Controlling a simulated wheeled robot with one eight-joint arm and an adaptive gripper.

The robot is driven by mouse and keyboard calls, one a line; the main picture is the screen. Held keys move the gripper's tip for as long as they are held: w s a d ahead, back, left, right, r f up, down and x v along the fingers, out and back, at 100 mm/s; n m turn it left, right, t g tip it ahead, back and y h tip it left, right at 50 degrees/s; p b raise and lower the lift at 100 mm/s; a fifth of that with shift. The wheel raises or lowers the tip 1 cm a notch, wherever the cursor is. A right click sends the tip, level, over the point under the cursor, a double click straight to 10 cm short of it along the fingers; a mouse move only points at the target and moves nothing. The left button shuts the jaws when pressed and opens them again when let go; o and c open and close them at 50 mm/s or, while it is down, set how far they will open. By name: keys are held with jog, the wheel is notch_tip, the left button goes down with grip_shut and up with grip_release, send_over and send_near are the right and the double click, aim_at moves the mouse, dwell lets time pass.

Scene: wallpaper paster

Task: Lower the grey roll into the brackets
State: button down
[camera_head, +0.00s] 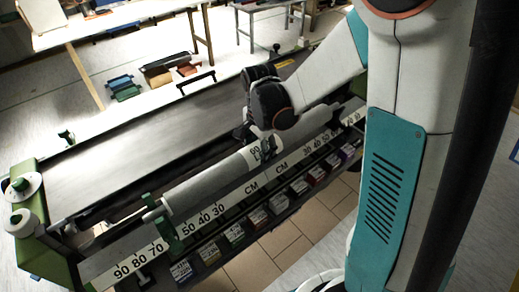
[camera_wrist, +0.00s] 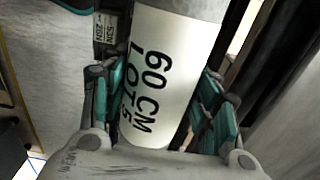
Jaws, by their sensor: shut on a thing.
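The grey roll (camera_head: 210,186) lies lengthwise along the front of the pasting machine, above the marked centimetre scale. Its white label band reads "60 CM LOT 5" in the wrist view (camera_wrist: 160,75). My gripper (camera_head: 267,147) is around the roll near its middle, at the label. In the wrist view its teal finger pads (camera_wrist: 160,112) stand on either side of the label. A green bracket (camera_head: 170,236) shows at the roll's left end, close to the end pin. I cannot tell whether the pin rests in it. The right bracket is hidden behind my arm.
The pasting machine's dark flat bed (camera_head: 150,150) lies behind the roll, with a green end frame (camera_head: 40,240) at left. A row of small labelled boxes (camera_head: 257,217) runs along the front below the scale.

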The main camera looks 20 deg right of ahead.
jog(key=shift+f, duration=0.25)
jog(key=c, duration=0.5)
grip_release()
notch_tip(320, 180, up, 12)
dwell(0.5)
jog(key=s+r+n+t, duration=0.2)
jog(key=s+n+t, duration=0.1)
jog(key=s+n, duration=0.4)
jog(key=s+r+n+t, duration=0.2)
jog(key=s+n+t, duration=0.2)
jog(key=s+n, duration=0.3)
jog(key=shift+s+r, duration=0.4)
jog(key=shift+s, duration=0.1)
